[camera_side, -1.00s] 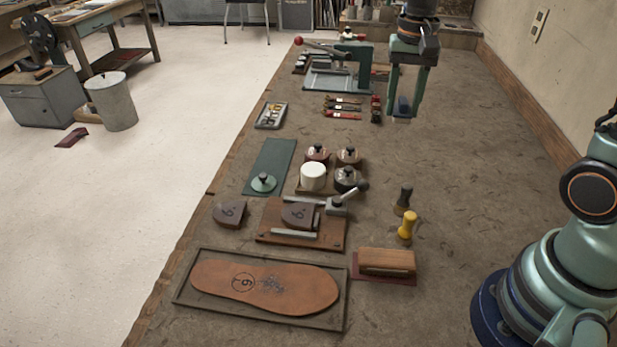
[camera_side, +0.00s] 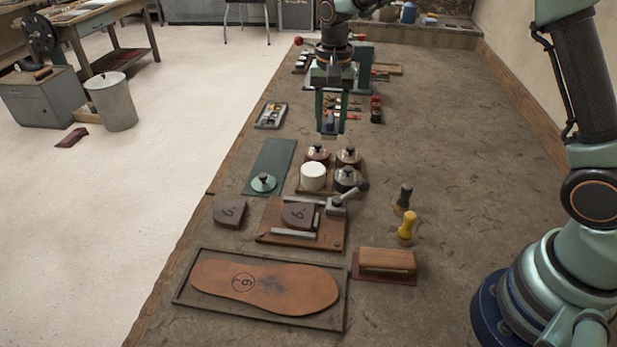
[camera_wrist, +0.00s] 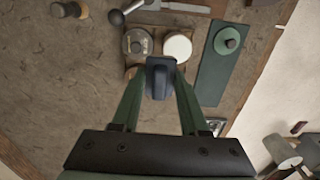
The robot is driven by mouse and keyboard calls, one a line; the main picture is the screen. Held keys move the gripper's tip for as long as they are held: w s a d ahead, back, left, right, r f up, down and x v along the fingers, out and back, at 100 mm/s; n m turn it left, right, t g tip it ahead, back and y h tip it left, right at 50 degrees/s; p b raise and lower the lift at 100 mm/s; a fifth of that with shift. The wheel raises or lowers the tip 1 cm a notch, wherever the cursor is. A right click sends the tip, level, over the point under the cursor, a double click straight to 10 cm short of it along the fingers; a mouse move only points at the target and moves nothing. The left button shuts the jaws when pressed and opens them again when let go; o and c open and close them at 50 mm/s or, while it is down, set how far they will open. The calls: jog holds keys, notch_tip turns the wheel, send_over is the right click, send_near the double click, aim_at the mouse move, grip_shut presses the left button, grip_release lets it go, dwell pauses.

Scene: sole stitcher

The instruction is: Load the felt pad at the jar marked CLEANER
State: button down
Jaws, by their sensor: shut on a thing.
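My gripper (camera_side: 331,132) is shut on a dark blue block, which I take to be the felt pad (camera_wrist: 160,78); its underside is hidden. It hangs above and just behind the jar tray. A wooden tray (camera_side: 300,190) holds several jars. The front left jar is open with a white top (camera_side: 313,176); it also shows in the wrist view (camera_wrist: 178,46). The front right jar (camera_side: 347,178) and the back jars (camera_side: 317,153) (camera_side: 348,155) have black-knobbed lids. I cannot read CLEANER on any jar. A green lid (camera_side: 263,182) lies on a green mat (camera_side: 272,155).
A clamp board (camera_side: 330,237) and a framed sole (camera_side: 220,275) stand in front of the jars. A brush block (camera_side: 387,260) and two upright stamps (camera_side: 404,197) (camera_side: 407,226) are to the right. A press (camera_side: 364,65) stands behind. The right table area is clear.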

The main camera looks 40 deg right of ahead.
aim_at(314, 169)
jog(key=shift+w+a+f, duration=0.3)
jog(key=shift+a+f, duration=0.2)
jog(key=shift+f, duration=0.85)
jog(key=shift+w+a+f, duration=0.3)
jog(key=shift+a+f, duration=0.2)
jog(key=shift+f, duration=0.9)
jog(key=shift+w+a+f, duration=0.3)
jog(key=shift+a+f, duration=0.2)
jog(key=shift+f, duration=0.85)
jog(key=shift+f, duration=0.65)
notch_tip(314, 169, up, 7)
jog(key=shift+r, duration=0.1)
